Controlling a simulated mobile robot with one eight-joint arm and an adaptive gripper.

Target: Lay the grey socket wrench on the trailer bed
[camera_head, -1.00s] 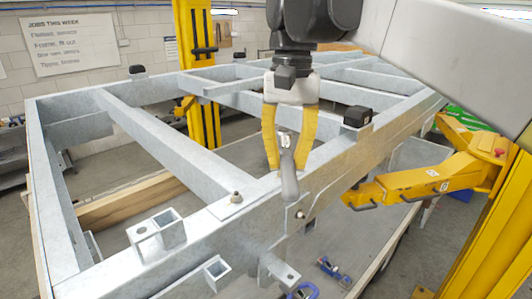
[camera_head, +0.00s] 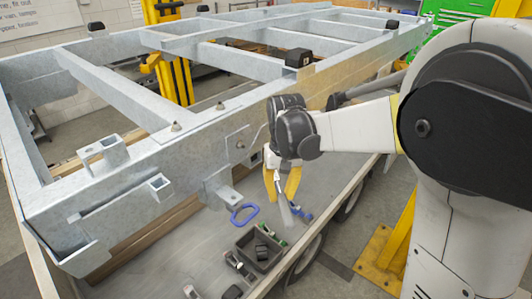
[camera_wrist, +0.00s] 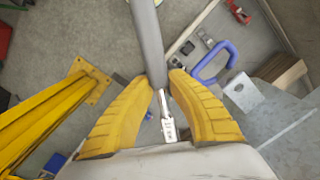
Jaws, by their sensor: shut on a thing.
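The grey socket wrench (camera_head: 285,214) is held in my gripper (camera_head: 281,196), hanging downward, tilted, beside the galvanised frame. Its long grey handle (camera_wrist: 149,40) and shiny metal end also show in the wrist view. Both yellow fingers close on the wrench in the wrist view (camera_wrist: 164,80). The trailer bed (camera_head: 165,258) is the flat grey surface below the frame, with a wooden edge. The wrench appears above the right part of the bed; I see no contact with it, though the exact gap is hard to judge.
A blue looped tool (camera_head: 242,214), a dark bin (camera_head: 244,244) and several small items lie on the bed near the wrench. The galvanised frame (camera_head: 120,170) stands close to the left. A yellow post base (camera_head: 385,257) is at right. The bed's left front part is clear.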

